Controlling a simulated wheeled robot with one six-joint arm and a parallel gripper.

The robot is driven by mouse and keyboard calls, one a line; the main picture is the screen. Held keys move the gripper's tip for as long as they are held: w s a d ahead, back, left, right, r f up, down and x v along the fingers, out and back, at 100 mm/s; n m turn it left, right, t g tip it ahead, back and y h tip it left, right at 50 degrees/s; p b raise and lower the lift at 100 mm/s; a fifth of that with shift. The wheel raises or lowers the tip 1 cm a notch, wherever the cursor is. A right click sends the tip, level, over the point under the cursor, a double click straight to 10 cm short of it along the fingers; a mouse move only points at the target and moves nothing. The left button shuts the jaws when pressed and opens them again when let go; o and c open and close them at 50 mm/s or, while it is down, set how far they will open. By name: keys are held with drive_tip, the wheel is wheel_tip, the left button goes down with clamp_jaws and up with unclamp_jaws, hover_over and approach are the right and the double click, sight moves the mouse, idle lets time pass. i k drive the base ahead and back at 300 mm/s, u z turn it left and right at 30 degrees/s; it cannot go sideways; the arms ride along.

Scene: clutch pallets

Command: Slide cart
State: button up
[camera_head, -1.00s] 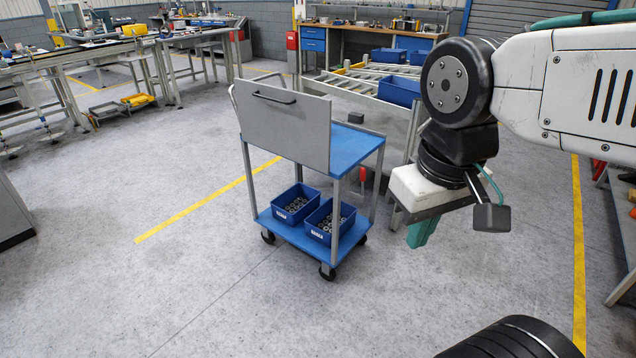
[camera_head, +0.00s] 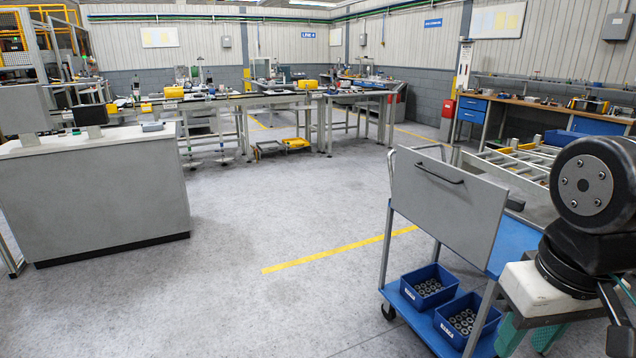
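The cart (camera_head: 447,205) stands at the lower right. It has a grey upright panel with a dark handle, a blue top shelf (camera_head: 510,243) and a blue lower shelf. Two blue bins (camera_head: 428,287) with metal rings sit on the lower shelf. A push bar shows at its left end. My gripper (camera_head: 527,338) is at the lower right edge, in front of the cart's right end in the picture. Its teal fingers point down and are partly cut off by the frame. I cannot tell whether it touches the cart or how far open it is.
A grey counter (camera_head: 95,195) stands at the left. Workbenches (camera_head: 290,105) run along the back. A roller conveyor (camera_head: 525,160) is behind the cart at the right. The grey floor in the middle, with a yellow line (camera_head: 340,249), is clear.

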sight(515, 236)
drive_tip(key=u, duration=0.45)
drive_tip(key=i, duration=1.9)
drive_tip(key=z, duration=0.4)
drive_tip(key=i, duration=1.8)
drive_tip(key=z, duration=0.75)
